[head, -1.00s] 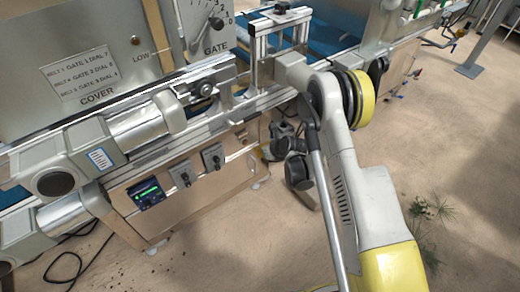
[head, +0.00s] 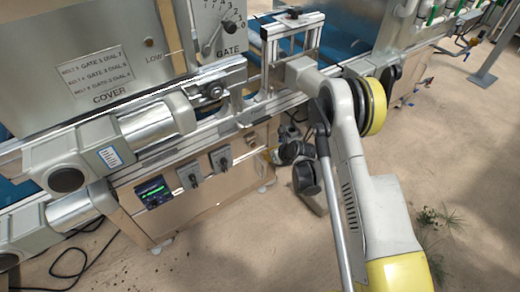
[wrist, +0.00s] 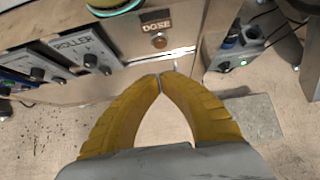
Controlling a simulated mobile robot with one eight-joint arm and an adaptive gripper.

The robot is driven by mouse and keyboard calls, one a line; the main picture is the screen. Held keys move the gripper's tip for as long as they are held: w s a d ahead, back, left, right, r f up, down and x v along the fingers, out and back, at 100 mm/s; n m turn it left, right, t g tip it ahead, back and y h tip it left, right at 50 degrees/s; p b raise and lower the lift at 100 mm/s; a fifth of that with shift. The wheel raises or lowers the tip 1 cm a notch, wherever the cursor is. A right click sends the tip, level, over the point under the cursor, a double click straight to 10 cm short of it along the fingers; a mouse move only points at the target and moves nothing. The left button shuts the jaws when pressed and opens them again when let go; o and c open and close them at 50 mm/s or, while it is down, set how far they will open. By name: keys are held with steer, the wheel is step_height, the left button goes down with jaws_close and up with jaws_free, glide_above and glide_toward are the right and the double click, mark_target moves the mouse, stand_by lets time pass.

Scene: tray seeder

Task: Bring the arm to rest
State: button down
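My gripper (wrist: 160,80) shows in the wrist view as two yellow ribbed fingers whose tips meet. It is shut, with nothing visible between the fingers. It points at the lower front of the seeder, just below the panel with the DOSE button (wrist: 159,41). In the head view my white and yellow arm (head: 365,190) is bent and reaches down beside the machine. The gripper's fingers are mostly hidden there behind the arm links.
The seeder's front panel (head: 200,190) carries knobs and a small lit display (head: 154,193). The gate dial (head: 225,27) is above.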

steer(key=s+d+r+n+h, duration=0.1)
steer(key=s+d+r+n, duration=0.25)
steer(key=r, duration=0.65)
steer(key=s+d+r+n+h, duration=0.1)
steer(key=s+d+r+n, duration=0.1)
steer(key=r+n, duration=0.5)
steer(key=s+d+r+n, duration=0.2)
steer(key=s+r+n, duration=0.1)
steer(key=r, duration=0.9)
steer(key=s+d+r+n+h, duration=0.1)
steer(key=s+d+r+n, duration=0.1)
steer(key=s+n, duration=0.3)
steer(key=s+d+r+n+h, duration=0.1)
steer(key=s+d+r+n, duration=0.2)
steer(key=s, duration=0.9)
steer(key=s+d+r+n+h, duration=0.1)
steer(key=s+d+r+n, duration=0.2)
steer(key=s+n, duration=0.4)
steer(key=shift+s+d+n, duration=0.15)
steer(key=shift+s+n, duration=0.2)
steer(key=shift+s, duration=0.5)
